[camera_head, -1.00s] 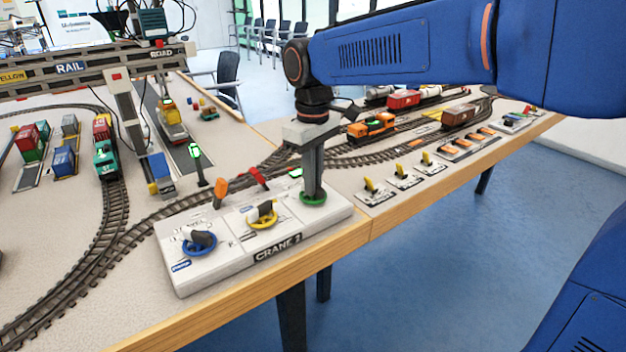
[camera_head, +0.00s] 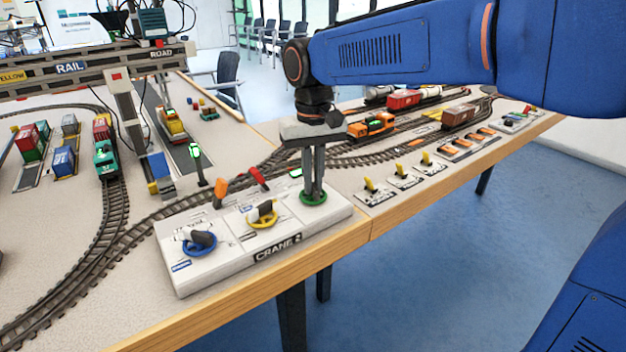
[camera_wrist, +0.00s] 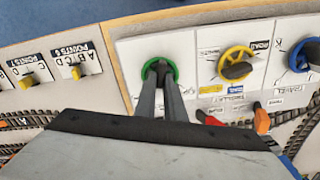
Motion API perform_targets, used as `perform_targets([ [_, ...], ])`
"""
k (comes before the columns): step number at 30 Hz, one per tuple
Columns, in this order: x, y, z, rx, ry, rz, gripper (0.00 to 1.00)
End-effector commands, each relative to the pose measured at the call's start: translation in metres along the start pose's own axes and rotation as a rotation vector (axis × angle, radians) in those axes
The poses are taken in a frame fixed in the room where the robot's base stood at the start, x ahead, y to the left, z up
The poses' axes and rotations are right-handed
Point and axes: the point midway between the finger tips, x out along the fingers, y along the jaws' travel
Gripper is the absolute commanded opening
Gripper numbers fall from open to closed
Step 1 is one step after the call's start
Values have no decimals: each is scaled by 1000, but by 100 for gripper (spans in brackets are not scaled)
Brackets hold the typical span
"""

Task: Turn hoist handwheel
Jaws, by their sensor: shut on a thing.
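The green handwheel (camera_head: 303,200) is at the right end of the white CRANE 2 panel (camera_head: 215,277). My gripper (camera_head: 313,190) points straight down onto it and is shut on its central handle, which the fingers mostly hide. The green rim (camera_wrist: 158,58) shows around my fingertips (camera_wrist: 160,72) in the wrist view. The yellow handwheel (camera_head: 262,214) and the blue handwheel (camera_head: 199,243) are left of it, each with a dark handle, untouched. The label at the green wheel is too small to read.
An orange lever (camera_head: 220,190) and a red lever (camera_head: 258,178) stand behind the wheels. Several yellow point levers (camera_head: 371,187) are right of the panel. Tracks and an orange locomotive (camera_head: 372,126) lie behind. The table's wooden edge (camera_head: 340,248) runs in front.

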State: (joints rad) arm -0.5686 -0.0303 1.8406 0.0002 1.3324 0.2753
Motion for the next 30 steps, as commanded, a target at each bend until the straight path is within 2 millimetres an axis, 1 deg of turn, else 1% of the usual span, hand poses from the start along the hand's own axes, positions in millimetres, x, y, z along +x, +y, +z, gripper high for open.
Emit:
perform_targets([
  [13, -2, 0, -1, 13, 5, -1, 0],
  [14, -2, 0, -1, 13, 6, -1, 12],
  [15, -2, 0, -1, 13, 5, -1, 21],
  [16, -2, 0, -1, 13, 5, -1, 28],
  [26, -2, 0, -1, 13, 3, 0, 28],
  [30, -13, 0, -1, 12, 5, -1, 28],
])
